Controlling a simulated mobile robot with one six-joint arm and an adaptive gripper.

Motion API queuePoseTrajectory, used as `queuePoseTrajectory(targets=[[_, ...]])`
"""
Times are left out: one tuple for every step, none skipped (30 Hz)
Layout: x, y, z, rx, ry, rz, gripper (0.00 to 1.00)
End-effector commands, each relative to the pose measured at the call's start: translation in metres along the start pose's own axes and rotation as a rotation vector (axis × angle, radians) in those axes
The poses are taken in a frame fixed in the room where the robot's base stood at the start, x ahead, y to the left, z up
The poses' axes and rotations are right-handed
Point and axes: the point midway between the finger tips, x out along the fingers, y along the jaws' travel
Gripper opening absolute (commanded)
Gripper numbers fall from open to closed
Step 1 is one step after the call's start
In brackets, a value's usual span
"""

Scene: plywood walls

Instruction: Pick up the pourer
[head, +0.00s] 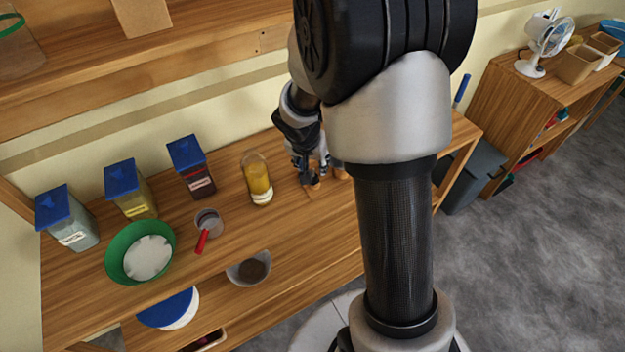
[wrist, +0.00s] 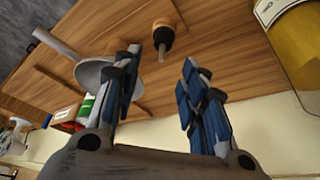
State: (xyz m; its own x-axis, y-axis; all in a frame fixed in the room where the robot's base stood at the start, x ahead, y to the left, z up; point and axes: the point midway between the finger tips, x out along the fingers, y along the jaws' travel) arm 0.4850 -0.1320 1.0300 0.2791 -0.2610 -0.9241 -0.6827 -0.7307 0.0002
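What looks like the pourer, a small tan and dark stopper-like piece (wrist: 163,36), stands on the wooden shelf in the wrist view. A small tan piece just below my gripper in the head view (head: 314,184) seems to be the same thing. My gripper (wrist: 160,66) is open, with its two blue-padded fingers apart and nothing held between them. The pourer lies just beyond the fingertips, roughly between them. My gripper also shows in the head view (head: 309,168), low over the shelf, partly behind my arm.
A jar with yellow contents (head: 258,180) stands just left of my gripper. A pale funnel-like thing (wrist: 92,70) is beside the left finger in the wrist view. Blue-lidded containers (head: 192,168), a green bowl (head: 117,262) and a red-handled cup (head: 209,223) stand farther left.

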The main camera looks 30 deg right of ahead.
Motion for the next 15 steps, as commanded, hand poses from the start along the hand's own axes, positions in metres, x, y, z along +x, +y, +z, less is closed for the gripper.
queuePoseTrajectory(targets=[[0.006,0.0,0.0,0.0,0.0,0.001,0.39],[0.008,0.0,0.0,0.0,-0.001,0.001,0.39],[0.009,0.0,0.0,0.0,0.0,0.0,0.39],[0.01,0.0,0.0,0.0,0.0,0.0,0.39],[0.012,0.0,0.0,0.0,0.0,0.0,0.39],[0.015,0.0,0.001,0.0,0.0,0.0,0.39],[0.018,0.0,0.002,-0.001,0.0,0.0,0.39],[0.023,0.0,0.003,-0.001,0.0,0.0,0.39],[0.03,0.0,0.005,-0.001,-0.001,0.0,0.39],[0.035,0.0,0.006,-0.001,-0.002,0.001,0.39],[0.04,0.0,0.007,-0.001,-0.002,0.001,0.39],[0.046,0.0,0.009,-0.001,-0.002,0.001,0.39],[0.05,0.0,0.008,0.0,-0.002,0.001,0.39],[0.053,0.0,0.008,0.0,-0.001,0.001,0.39],[0.057,0.0,0.007,0.001,-0.001,0.0,0.39]])
